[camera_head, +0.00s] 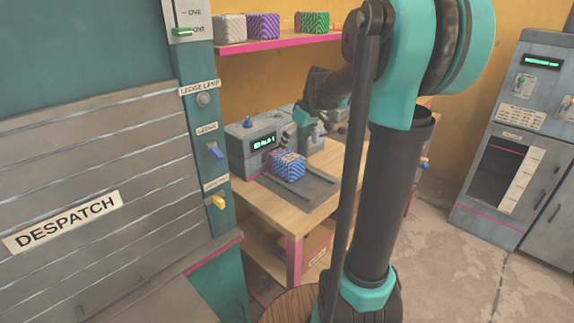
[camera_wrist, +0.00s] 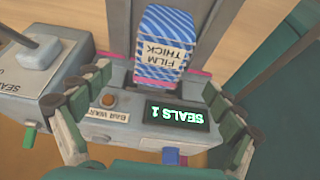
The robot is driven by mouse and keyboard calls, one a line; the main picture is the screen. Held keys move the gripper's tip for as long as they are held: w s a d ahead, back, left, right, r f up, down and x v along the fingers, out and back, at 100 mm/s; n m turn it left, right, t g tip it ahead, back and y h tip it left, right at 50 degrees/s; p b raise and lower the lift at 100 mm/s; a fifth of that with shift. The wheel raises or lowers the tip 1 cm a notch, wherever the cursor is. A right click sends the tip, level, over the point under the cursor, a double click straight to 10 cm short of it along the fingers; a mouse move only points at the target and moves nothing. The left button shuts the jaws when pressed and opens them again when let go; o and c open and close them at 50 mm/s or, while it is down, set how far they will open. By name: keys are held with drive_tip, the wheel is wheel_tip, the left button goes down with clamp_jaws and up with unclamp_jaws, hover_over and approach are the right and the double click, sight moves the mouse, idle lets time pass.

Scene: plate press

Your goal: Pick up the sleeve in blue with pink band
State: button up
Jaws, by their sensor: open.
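The blue striped sleeve (camera_head: 287,166) sits on a dark flat plate (camera_head: 312,188) on the wooden bench, in front of a grey machine with a green display. My gripper (camera_head: 303,119) is above and behind the sleeve in the head view. In the wrist view my gripper (camera_wrist: 155,95) has its fingers spread wide at left and right, with nothing between the pads but the machine's front below. The sleeve lies beyond the fingertips.
The grey machine (camera_head: 240,150) with its display reading SEALS 1 (camera_wrist: 178,115) lies under my gripper. A pink-edged shelf (camera_head: 275,43) above holds a white, a purple and a green striped sleeve. The DESPATCH shutter (camera_head: 60,220) stands at left; grey cabinets (camera_head: 510,130) stand at right.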

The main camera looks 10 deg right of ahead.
sight(286, 165)
drive_tip(key=x, duration=1.2)
drive_tip(key=shift+s+f, duration=0.15)
drive_tip(key=shift+f, duration=0.05)
drive_tip(key=shift+c, duration=0.6)
drive_tip(key=c, duration=1.5)
drive_tip(key=shift+r, duration=0.1)
